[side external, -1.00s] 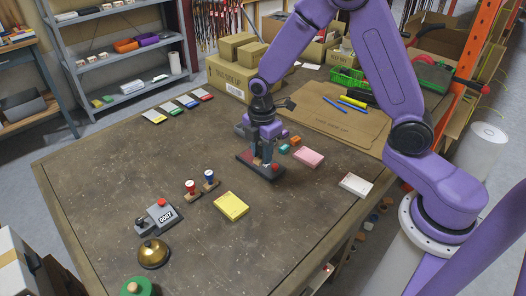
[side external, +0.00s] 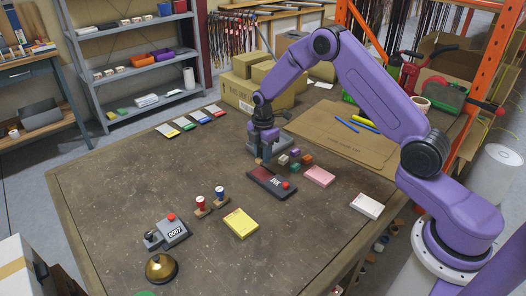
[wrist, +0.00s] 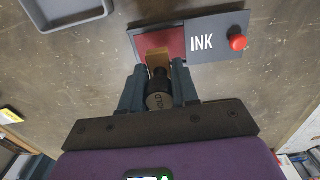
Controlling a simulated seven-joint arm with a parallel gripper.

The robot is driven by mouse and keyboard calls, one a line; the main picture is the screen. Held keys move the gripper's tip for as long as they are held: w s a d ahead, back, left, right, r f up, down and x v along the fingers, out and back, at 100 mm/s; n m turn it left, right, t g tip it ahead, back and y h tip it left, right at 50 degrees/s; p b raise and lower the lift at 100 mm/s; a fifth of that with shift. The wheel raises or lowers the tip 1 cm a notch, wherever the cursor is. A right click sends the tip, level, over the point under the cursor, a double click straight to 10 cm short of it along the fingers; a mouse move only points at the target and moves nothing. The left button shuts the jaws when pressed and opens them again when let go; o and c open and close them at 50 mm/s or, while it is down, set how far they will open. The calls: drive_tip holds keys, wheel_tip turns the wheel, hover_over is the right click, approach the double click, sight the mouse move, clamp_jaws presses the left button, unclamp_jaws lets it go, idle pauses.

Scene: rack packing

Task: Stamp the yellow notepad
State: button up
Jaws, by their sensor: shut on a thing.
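The yellow notepad (side external: 241,222) lies flat near the middle of the table in the side view. My gripper (side external: 267,152) is behind it, near the ink pad (side external: 272,183). In the wrist view my gripper (wrist: 158,85) is shut on a stamp (wrist: 158,100) with a dark, lettered handle and a tan base. The stamp appears just above the pad's dark red surface (wrist: 175,42), and its underside is hidden. The pad is marked INK and has a red knob.
Two stamps, red-topped (side external: 200,203) and blue-topped (side external: 221,195), stand left of the notepad. A numbering device (side external: 174,232) and brass bell (side external: 161,268) are at front left. Pink (side external: 319,176) and white (side external: 366,206) pads lie right. Small blocks (side external: 307,159) sit beside my gripper.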

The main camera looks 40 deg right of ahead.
sight(263, 174)
drive_tip(key=shift+f, duration=2.3)
drive_tip(key=shift+f, duration=0.55)
drive_tip(key=shift+r, duration=3.5)
drive_tip(key=shift+a, duration=0.1)
drive_tip(key=s+a, duration=0.5)
drive_tip(key=a, duration=0.4)
drive_tip(key=s+a, duration=0.5)
drive_tip(key=a, duration=0.4)
drive_tip(key=shift+a+f, duration=0.2)
drive_tip(key=shift+f, duration=2.6)
